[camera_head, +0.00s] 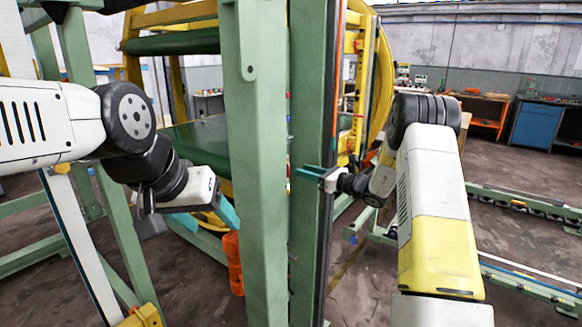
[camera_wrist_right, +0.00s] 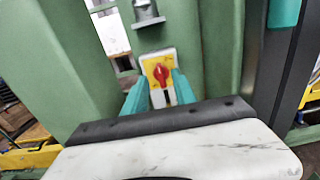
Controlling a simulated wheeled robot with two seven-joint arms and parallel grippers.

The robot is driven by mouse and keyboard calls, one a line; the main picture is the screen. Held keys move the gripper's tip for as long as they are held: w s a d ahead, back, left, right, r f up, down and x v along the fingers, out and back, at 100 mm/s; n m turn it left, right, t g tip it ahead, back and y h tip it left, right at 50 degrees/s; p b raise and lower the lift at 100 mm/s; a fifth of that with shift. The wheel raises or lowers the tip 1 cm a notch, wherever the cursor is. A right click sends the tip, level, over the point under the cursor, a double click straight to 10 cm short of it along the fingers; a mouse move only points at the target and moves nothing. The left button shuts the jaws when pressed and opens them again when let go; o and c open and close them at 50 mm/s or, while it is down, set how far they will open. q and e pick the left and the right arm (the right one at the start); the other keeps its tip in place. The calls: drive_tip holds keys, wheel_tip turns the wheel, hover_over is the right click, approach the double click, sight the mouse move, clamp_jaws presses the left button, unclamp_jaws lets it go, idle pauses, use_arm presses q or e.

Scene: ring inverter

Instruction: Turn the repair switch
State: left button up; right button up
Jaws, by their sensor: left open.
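The repair switch (camera_wrist_right: 161,74) is a red rotary knob on a yellow plate, on a small white box fixed to the green frame. It shows in the right wrist view; I cannot make it out in the head view. My right gripper (camera_head: 309,172) is at the green post. In the right wrist view its teal fingers (camera_wrist_right: 159,88) are apart, one on each side of the switch box, with the knob seen between them. I cannot tell whether they touch it. My left gripper (camera_head: 226,214) is open, left of the near green post, which partly hides it.
A green post (camera_head: 258,130) stands between my arms. A grey fitting (camera_wrist_right: 148,12) sits above the switch in the right wrist view. An orange object (camera_head: 234,262) hangs low by the post. Yellow ring machinery (camera_head: 382,75) stands behind. Floor rails lie at right.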

sight(289, 166)
drive_tip(key=x, duration=0.6)
drive_tip(key=shift+w+a, duration=0.1)
drive_tip(key=shift+a, duration=0.1)
clamp_jaws()
